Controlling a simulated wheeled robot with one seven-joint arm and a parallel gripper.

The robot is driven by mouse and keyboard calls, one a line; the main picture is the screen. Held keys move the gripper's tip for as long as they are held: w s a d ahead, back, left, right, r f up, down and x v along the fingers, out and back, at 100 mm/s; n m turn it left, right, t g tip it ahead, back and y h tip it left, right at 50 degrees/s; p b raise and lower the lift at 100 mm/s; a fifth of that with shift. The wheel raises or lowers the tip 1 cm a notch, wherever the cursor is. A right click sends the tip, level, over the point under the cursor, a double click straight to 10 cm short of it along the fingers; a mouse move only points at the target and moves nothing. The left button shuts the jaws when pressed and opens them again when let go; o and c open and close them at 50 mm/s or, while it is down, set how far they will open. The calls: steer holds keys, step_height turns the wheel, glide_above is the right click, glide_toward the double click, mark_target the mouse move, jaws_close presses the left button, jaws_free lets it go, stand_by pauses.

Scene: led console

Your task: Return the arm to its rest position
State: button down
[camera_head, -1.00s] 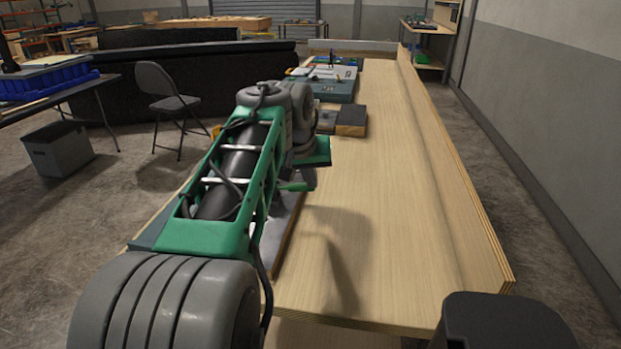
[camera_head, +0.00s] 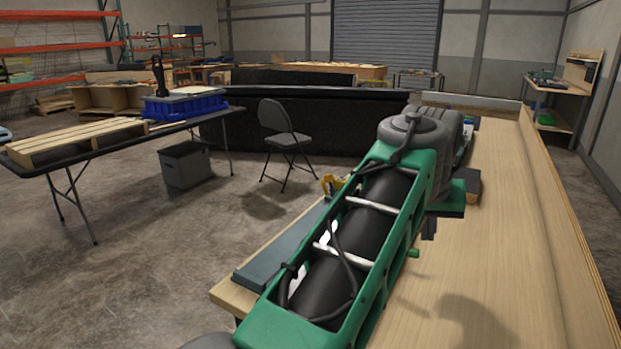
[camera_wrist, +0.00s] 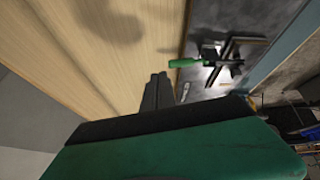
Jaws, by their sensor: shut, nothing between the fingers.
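My gripper (camera_wrist: 158,92) shows in the wrist view as two dark fingers side by side, shut with nothing between them. It points down over the wooden bench top (camera_wrist: 120,50), close to the edge of a grey metal panel (camera_wrist: 205,45). In the head view my green and grey arm stretches forward over the bench (camera_head: 500,240). The arm's wrist hides most of the gripper there.
A tool with a green handle (camera_wrist: 186,63) lies on the panel near my fingers. A folding chair (camera_head: 284,135) stands left of the bench. A folding table (camera_head: 95,145) holds a pallet (camera_head: 75,140) and a blue bin (camera_head: 185,106). The bench's right part is clear.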

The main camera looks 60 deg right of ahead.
steer(key=w+a+f+n+t+p, duration=0.2)
steer(key=w+a+n, duration=0.15)
steer(key=w, duration=1.05)
steer(key=w+a+f+n+t+y+p, duration=0.1)
steer(key=w+a+f+n+p, duration=0.1)
steer(key=w+a, duration=0.6)
steer(key=w+a+f+n+t+y+p, duration=0.1)
steer(key=w+a+f+n+y, duration=0.15)
steer(key=w+a, duration=0.5)
steer(key=a+f+n+y+p, duration=0.1)
steer(key=a+f+n+p, duration=0.1)
steer(key=a, duration=1.1)
steer(key=w+a+f+n+y+p, duration=0.1)
steer(key=a+f+n, duration=0.4)
steer(key=a, duration=0.8)
steer(key=shift+a+f+n+p, duration=0.15)
steer(key=shift+f+n+p, duration=0.1)
steer(key=shift+n+p, duration=0.2)
